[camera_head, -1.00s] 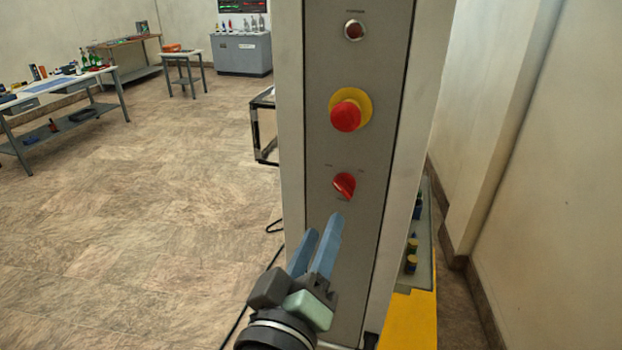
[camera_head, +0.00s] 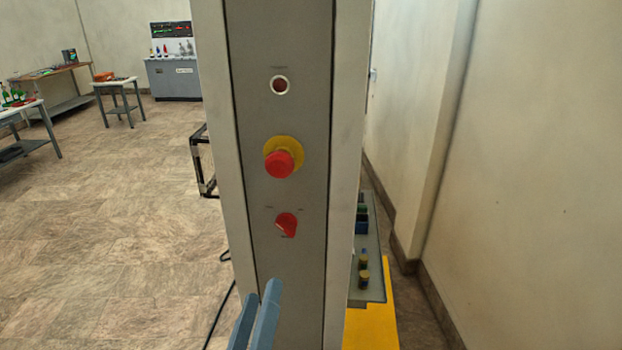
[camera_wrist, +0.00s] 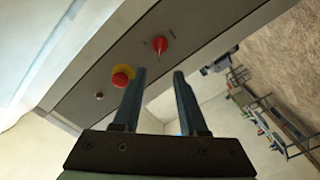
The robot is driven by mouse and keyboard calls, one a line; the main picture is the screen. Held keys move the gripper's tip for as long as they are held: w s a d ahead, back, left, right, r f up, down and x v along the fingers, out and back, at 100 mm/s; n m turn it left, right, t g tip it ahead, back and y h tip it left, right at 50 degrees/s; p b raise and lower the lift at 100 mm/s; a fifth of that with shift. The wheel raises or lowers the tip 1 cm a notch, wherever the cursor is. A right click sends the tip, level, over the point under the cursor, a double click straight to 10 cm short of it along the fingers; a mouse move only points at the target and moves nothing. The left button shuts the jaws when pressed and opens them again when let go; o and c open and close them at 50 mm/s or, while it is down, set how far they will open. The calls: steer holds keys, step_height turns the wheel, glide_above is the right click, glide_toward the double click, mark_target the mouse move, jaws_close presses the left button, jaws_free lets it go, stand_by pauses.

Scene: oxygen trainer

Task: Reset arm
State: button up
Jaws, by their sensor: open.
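My gripper (camera_head: 262,308) shows only its blue-grey fingers at the bottom of the head view, in front of the grey panel (camera_head: 296,260). It is open and empty, below the red rotary knob (camera_head: 286,224). The wrist view shows both fingers (camera_wrist: 160,78) spread apart with nothing between them. The panel also carries a red emergency button on a yellow disc (camera_head: 279,163) and a small dark red lamp (camera_head: 279,85). In the wrist view the knob (camera_wrist: 160,45) and the button (camera_wrist: 122,77) lie beyond the fingers. I see no contact with the panel.
A yellow base with a grey shelf (camera_head: 369,282) stands right of the panel, close to the wall (camera_head: 530,180). A dark cable (camera_head: 222,310) lies on the floor at the left. Workbenches (camera_head: 118,86) stand far left. The floor (camera_head: 130,230) between is mostly clear.

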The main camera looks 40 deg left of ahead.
steer(key=w+d+r+m+t+h+b, duration=0.3)
steer(key=w+d+r+m+t+b, duration=0.35)
steer(key=w+d+r, duration=0.4)
steer(key=s+d+r+m+t+h+b, duration=0.4)
steer(key=d+r+m, duration=0.5)
steer(key=d+r, duration=0.4)
steer(key=s+r+t+h, duration=0.1)
steer(key=h, duration=0.1)
steer(key=shift+d+t+h, duration=0.3)
steer(key=shift+t, duration=0.05)
